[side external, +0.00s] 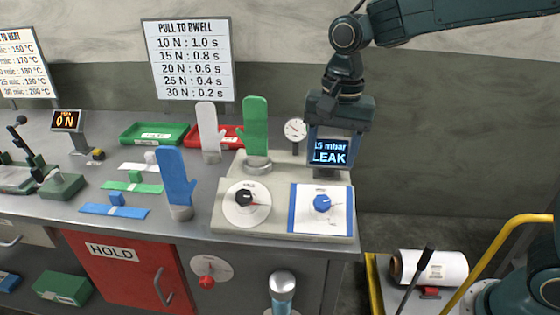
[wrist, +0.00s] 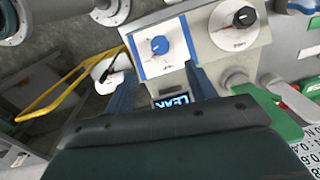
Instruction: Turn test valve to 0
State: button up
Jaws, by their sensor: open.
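A beige test station (side external: 232,220) carries a black knob (side external: 244,198) with a red pointer on a round white dial, and a blue knob (side external: 322,203) on a blue-edged white plate. Which one is the test valve I cannot read. In the wrist view, the blue knob (wrist: 159,45) lies ahead of my gripper (wrist: 162,80) and the black knob (wrist: 243,17) is at the upper right. My gripper is open and empty, apart from both knobs. In the side view, my gripper (side external: 337,128) is at the lit display (side external: 329,152), reading 15 mbar LEAK; its fingertips are unclear there.
A green glove form (side external: 255,125) stands upright on the station, with a round gauge (side external: 295,129) beside it. White (side external: 208,130) and blue (side external: 176,180) forms stand to the left. A red knob (side external: 207,281) is on the bench front. A yellow rail (side external: 497,250) is at the right.

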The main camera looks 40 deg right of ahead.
aim_at(323, 200)
jog(key=f, duration=1.1)
jog(key=shift+w+a, duration=0.2)
jog(key=c, duration=1)
